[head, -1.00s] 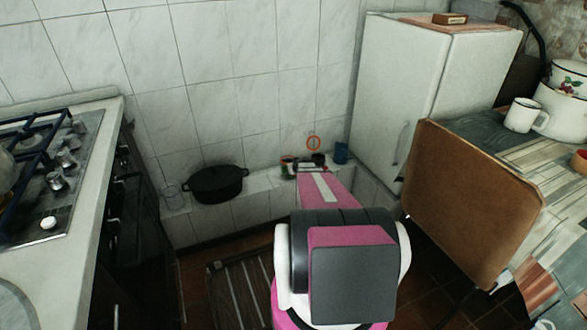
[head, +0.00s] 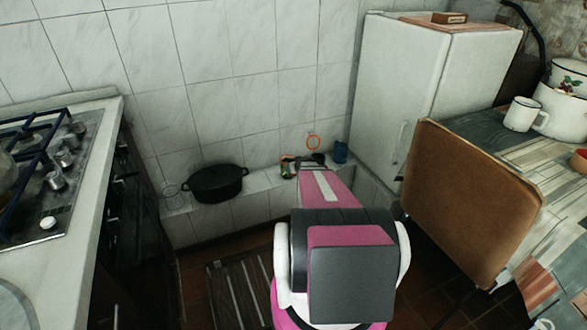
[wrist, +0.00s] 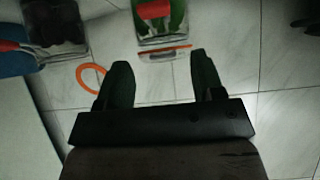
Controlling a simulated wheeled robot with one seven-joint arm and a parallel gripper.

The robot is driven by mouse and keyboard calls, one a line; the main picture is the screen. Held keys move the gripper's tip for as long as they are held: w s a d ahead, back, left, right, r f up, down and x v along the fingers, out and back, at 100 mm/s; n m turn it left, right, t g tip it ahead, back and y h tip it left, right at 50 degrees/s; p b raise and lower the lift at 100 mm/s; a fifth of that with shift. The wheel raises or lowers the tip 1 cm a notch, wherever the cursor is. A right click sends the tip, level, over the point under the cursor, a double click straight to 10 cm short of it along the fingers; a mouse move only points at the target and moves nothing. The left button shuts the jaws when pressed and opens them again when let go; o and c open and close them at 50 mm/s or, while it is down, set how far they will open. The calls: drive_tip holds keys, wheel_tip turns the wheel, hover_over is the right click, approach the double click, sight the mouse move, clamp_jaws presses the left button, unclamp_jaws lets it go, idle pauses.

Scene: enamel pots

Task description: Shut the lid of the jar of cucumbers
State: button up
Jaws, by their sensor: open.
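The jar of cucumbers shows green through its glass, with a red patch, at the top of the wrist view (wrist: 162,20). In the head view the jar (head: 287,168) stands on the tiled ledge, partly hidden by my gripper. Its clear lid (wrist: 165,54) with a thin orange seal shows nearly edge-on just below the jar in the wrist view; it looks open, but its exact tilt is unclear. My gripper (wrist: 160,61) is open and empty, one finger on each side of the lid's line. I cannot tell whether they touch.
A dark-filled jar (wrist: 57,20) is beside it, with an orange ring (wrist: 91,77) near it. A blue container (head: 340,151) is close to the fridge (head: 395,90). A black pot (head: 216,184) stands left on the ledge, against the tiled wall.

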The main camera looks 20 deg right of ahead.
drive_tip(key=v, duration=0.7)
